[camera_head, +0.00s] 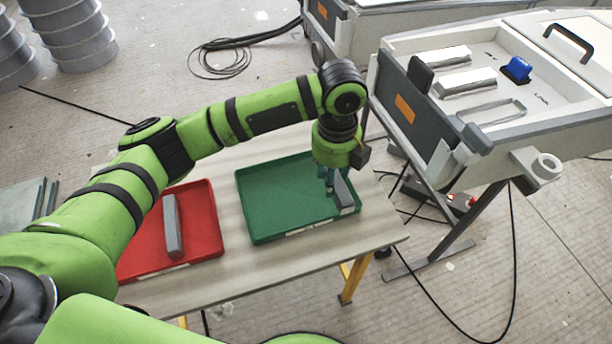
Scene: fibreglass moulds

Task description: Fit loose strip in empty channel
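A grey strip (345,193) is at the right end of the green tray (262,232). My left gripper (329,190) points down into that tray, right beside this strip. The fingers are small and dark, and I cannot tell whether they touch or grip it. Another grey strip (172,228) lies in the red tray (205,207). On the white mould (425,42) at the right, two pale strips (446,56) (464,82) sit on the top face. Nearer the front, an outlined channel (497,112) looks empty. My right gripper is not in view.
Both trays stand on a pale table (295,268). A blue object (516,69) and a black handle (568,42) are on the mould's top. A dark end panel with an orange patch (405,108) faces the table. Cables lie on the floor.

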